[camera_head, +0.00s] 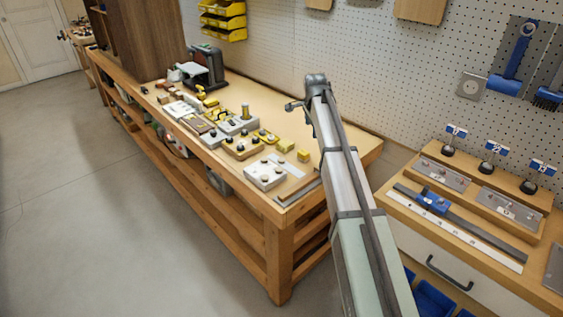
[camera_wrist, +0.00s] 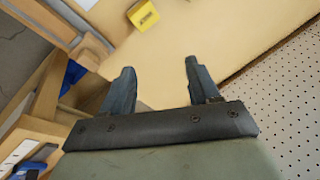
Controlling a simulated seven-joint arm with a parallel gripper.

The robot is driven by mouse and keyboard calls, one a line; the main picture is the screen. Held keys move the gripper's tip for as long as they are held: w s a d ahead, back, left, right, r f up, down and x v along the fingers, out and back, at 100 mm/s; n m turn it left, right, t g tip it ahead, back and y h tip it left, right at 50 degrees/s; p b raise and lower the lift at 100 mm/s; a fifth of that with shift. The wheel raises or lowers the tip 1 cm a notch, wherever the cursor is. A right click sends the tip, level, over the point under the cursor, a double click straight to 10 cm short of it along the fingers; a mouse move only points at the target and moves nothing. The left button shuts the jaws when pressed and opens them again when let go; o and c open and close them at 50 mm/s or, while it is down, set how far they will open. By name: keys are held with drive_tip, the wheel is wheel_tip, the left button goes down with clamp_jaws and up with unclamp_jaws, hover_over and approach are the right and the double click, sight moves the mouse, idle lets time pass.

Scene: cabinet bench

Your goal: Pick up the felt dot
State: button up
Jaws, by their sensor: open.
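I cannot make out a felt dot for certain in either view. Small round pieces sit on a pale block (camera_head: 265,173) near the front end of the wooden bench, too small to tell apart. My gripper (camera_head: 292,105) is over the back part of the bench in the head view, beyond and above the small parts. In the wrist view my gripper (camera_wrist: 158,72) has its two dark fingers spread, with only bare bench top between them. A yellow block (camera_wrist: 143,15) shows at the top of the wrist view, beyond the fingers. It is not between them.
Several yellow and grey parts (camera_head: 240,125) crowd the bench's front side. A dark machine (camera_head: 206,68) stands farther left. A pegboard wall (camera_head: 280,50) runs behind. A second bench with a blue-clamped rail (camera_head: 433,202) is at right. The bench top under my gripper is clear.

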sight(281, 159)
drive_tip(key=a+m+g, duration=0.3)
drive_tip(key=a+g, duration=0.1)
drive_tip(key=a, duration=0.7)
drive_tip(key=f, duration=1.4)
drive_tip(key=shift+s+a, duration=0.15)
drive_tip(key=shift+a, duration=0.2)
drive_tip(key=c, duration=1.1)
